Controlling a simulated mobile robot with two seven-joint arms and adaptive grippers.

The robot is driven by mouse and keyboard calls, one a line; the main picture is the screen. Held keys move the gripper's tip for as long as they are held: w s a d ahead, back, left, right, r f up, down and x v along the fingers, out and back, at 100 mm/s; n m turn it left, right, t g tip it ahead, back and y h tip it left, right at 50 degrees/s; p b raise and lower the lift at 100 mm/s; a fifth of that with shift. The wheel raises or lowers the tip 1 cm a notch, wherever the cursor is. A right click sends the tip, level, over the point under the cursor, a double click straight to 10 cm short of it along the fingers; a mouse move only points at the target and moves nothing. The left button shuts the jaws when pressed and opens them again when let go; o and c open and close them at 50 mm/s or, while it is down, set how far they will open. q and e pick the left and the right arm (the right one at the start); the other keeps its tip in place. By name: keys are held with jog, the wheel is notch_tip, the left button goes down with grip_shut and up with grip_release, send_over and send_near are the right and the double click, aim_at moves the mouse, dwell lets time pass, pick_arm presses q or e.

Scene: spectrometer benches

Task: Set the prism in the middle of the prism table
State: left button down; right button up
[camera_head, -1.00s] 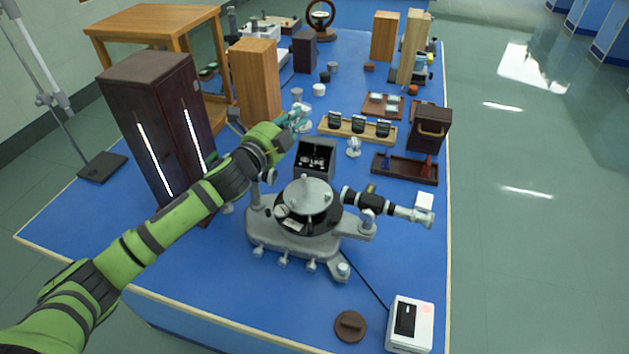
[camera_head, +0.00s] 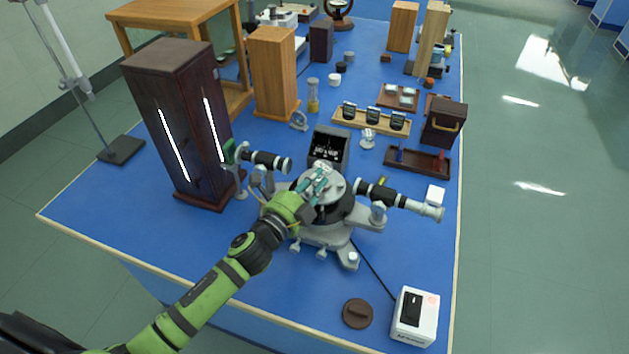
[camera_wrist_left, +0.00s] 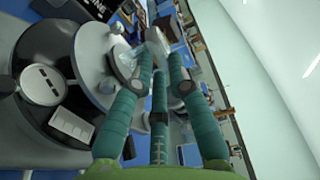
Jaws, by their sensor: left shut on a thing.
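My left gripper (camera_head: 321,179) reaches in over the spectrometer (camera_head: 327,235) in the middle of the bench. In the left wrist view its green fingers (camera_wrist_left: 153,66) are shut on the small, clear prism (camera_wrist_left: 156,41). In the head view the prism is too small and covered to make out clearly. The round silver prism table (camera_head: 338,187) is at the top of the spectrometer, partly hidden by the gripper. It shows beside the fingers in the left wrist view (camera_wrist_left: 90,57). I cannot tell whether the prism touches it. My right gripper is not in view.
The collimator (camera_head: 265,159) points in from the left and the telescope (camera_head: 385,194) from the right. A dark open box (camera_head: 328,147) stands just behind. A tall dark lamp cabinet (camera_head: 172,100) is at left. The front left of the blue bench is clear.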

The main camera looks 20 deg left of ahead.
pick_arm(q)
jog(key=shift+f, duration=0.15)
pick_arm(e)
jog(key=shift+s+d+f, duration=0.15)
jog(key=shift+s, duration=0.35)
pick_arm(q)
jog(key=c, duration=1.6)
grip_release()
jog(key=shift+f, duration=0.15)
jog(key=o, duration=0.4)
jog(key=shift+r, duration=0.2)
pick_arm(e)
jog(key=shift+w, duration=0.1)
pick_arm(q)
jog(key=shift+s, duration=0.15)
jog(key=b+v, duration=0.2)
jog(key=v, duration=0.9)
jog(key=shift+s+a+b, duration=0.2)
jog(key=shift+s+b, duration=0.15)
jog(key=shift+b, duration=0.05)
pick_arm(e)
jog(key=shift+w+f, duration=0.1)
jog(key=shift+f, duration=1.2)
